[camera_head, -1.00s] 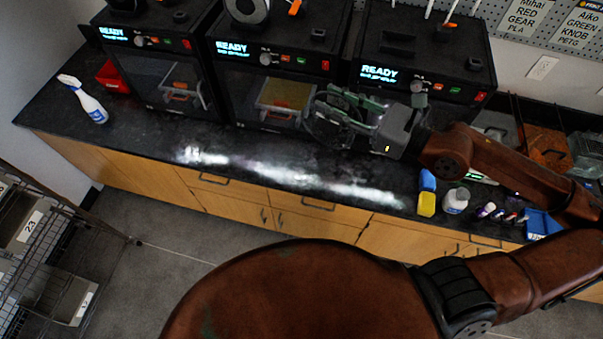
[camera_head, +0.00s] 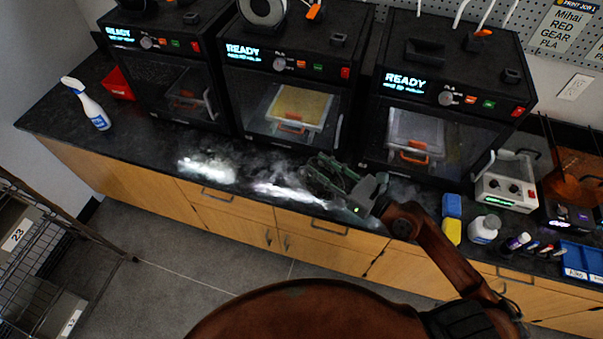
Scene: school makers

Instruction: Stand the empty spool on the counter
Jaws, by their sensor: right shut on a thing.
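My right gripper (camera_head: 332,178) is low over the black counter (camera_head: 150,140), in front of the gap between the middle and right printers. It is shut on a dark, thin-rimmed round thing that looks like the empty spool (camera_head: 315,181). The spool is hard to make out against the dark counter, and the fingers hide part of it. I cannot tell whether it touches the counter. My left gripper is not in view.
Three black printers, left (camera_head: 165,75), middle (camera_head: 290,75) and right (camera_head: 445,90), stand along the counter's back. A spray bottle (camera_head: 92,108) and red bin (camera_head: 117,83) are at left. Bright glare marks the front counter.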

